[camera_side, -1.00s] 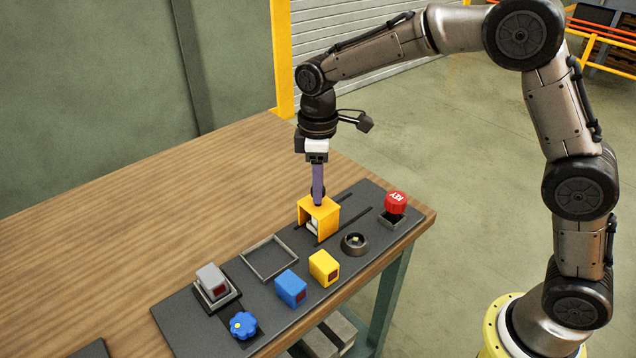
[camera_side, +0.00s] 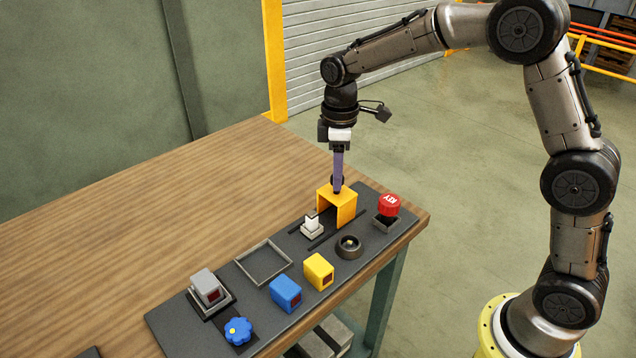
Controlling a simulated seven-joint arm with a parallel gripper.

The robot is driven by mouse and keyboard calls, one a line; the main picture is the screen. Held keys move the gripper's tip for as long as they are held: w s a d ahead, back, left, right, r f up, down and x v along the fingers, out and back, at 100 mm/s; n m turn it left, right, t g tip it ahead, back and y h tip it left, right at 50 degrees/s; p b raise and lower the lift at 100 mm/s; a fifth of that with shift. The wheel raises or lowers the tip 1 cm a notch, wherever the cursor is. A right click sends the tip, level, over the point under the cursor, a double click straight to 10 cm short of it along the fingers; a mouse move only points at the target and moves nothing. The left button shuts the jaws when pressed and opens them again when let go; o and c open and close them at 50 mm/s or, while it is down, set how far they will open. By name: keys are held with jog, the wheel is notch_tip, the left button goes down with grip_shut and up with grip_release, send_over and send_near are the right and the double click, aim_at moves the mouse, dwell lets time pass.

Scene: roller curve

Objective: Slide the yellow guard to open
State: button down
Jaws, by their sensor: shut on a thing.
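The yellow guard (camera_side: 346,207) is an open-ended cover standing on the dark panel (camera_side: 225,278), over two dark slots that run along the panel. My gripper (camera_side: 338,188) points down and is shut at the top of the guard, on what looks like a small dark knob mostly hidden by the fingers. A white switch (camera_side: 312,226) on a light base stands uncovered just left of the guard.
A round dark socket (camera_side: 348,246), a yellow block (camera_side: 318,271), a blue block (camera_side: 285,292), an empty square frame (camera_side: 264,263), a grey block (camera_side: 206,287) and a blue knob (camera_side: 238,331) share the panel. The table (camera_side: 130,230) behind is clear.

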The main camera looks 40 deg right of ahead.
aim_at(344, 188)
jog(key=shift+d, duration=1.15)
jog(key=c, duration=0.5)
grip_release()
jog(key=shift+r, duration=0.55)
notch_tip(344, 188, up, 13)
jog(key=shift+f, duration=0.1)
